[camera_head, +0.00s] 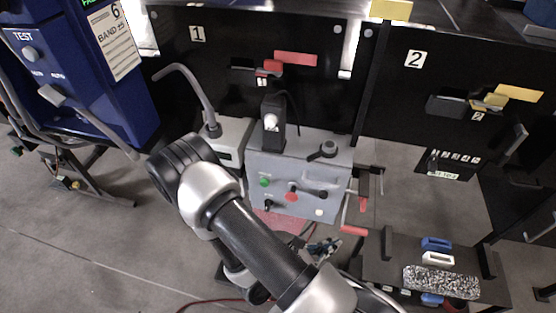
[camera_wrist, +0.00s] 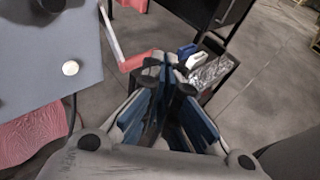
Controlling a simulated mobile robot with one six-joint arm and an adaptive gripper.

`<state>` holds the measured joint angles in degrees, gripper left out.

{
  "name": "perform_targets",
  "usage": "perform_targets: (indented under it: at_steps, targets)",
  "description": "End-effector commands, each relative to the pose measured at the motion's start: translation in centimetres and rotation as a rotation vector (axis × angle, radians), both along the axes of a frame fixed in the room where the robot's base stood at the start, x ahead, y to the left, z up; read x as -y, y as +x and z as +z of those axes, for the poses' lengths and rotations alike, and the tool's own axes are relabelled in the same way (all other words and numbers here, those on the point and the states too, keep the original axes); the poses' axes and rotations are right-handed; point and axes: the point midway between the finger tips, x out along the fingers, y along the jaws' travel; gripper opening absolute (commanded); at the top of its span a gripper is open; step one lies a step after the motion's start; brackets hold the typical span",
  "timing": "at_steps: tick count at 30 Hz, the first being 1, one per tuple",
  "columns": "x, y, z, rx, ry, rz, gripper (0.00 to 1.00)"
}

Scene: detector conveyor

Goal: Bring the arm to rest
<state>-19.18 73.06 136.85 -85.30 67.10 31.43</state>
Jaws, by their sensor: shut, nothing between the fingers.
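My arm reaches up across the middle of the head view and bends back down. My gripper (camera_head: 322,248) is partly hidden there behind my own arm, below the grey control box (camera_head: 265,175). In the wrist view my gripper (camera_wrist: 165,62) shows its blue and grey fingers drawn together at the tips, with nothing between them. It is apart from the control box, which is at the left of that view.
A red-ended crank handle (camera_head: 354,230) sticks out close to my gripper. A dark shelf (camera_head: 385,262) at lower right holds blue and white blocks and a speckled block (camera_head: 442,282). A blue TEST cabinet (camera_head: 85,75) stands at left. Grey floor (camera_head: 90,240) is open at lower left.

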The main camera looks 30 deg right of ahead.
Motion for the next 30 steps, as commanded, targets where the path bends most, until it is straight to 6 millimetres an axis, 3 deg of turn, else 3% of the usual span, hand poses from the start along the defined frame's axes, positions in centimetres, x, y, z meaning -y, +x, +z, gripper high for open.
perform_targets:
  at_steps: [5, 8, 18, 30]
  targets:
    - [-0.1, 0.2, 0.4, 0.015, 0.002, -0.014, 0.00]
    - [-0.3, 0.8, 2.0, 0.068, 0.009, -0.066, 0.00]
    - [-2.0, 1.2, 11.8, 0.396, 0.127, -0.462, 0.00]
    - [-6.6, -0.6, 20.2, 0.771, 0.479, -0.903, 0.00]
